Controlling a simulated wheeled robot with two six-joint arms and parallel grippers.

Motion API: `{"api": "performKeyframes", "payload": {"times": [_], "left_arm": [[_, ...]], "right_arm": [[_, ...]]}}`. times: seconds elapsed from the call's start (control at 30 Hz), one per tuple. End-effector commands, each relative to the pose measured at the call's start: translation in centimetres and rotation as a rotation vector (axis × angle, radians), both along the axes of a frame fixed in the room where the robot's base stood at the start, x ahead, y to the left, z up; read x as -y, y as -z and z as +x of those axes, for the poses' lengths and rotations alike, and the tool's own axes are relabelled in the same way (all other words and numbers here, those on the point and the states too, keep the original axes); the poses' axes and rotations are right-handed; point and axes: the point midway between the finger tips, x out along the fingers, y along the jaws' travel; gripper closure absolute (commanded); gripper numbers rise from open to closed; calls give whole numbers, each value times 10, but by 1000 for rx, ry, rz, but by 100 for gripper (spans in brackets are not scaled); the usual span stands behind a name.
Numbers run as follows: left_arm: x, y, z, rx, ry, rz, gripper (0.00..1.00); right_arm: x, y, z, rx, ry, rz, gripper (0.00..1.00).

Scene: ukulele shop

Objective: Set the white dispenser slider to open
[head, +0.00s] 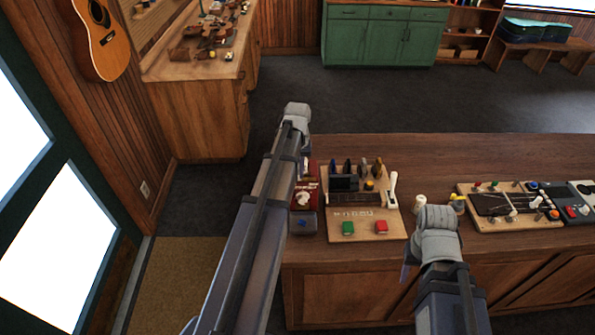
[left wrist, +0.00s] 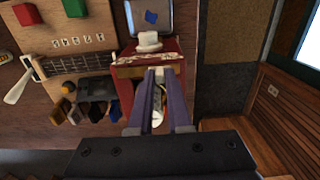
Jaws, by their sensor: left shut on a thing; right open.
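The dispenser is a red box (left wrist: 130,68) at the left end of the wooden counter. It also shows in the head view (head: 312,190), partly covered by my left arm. My right gripper (head: 407,262) is open and empty at the counter's front edge.
Beside the dispenser is a wooden board (head: 341,225) with a white lever (head: 393,188), green block (head: 348,229), red block (head: 381,227) and several picks. Another board (head: 480,203) lies farther right. Bare counter lies behind.

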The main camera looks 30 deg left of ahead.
Motion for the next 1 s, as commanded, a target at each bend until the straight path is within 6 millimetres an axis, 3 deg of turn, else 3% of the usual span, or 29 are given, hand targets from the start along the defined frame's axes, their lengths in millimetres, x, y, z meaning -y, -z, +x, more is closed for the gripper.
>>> {"api": "performKeyframes", "payload": {"times": [0.33,0.6,0.63,0.7,0.87,1.0], "left_arm": [[32,0,21,0,2,0,100],[35,0,22,2,1,-3,100],[35,0,22,2,2,-3,81],[35,0,22,2,2,-3,73],[34,0,21,1,1,-2,55],[34,0,21,1,0,-1,54]], "right_arm": [[0,0,0,0,0,0,54],[0,0,0,0,0,0,54],[0,0,0,0,0,0,54],[0,0,0,0,0,0,54],[0,0,0,0,0,0,54],[0,0,0,0,0,0,54]]}}
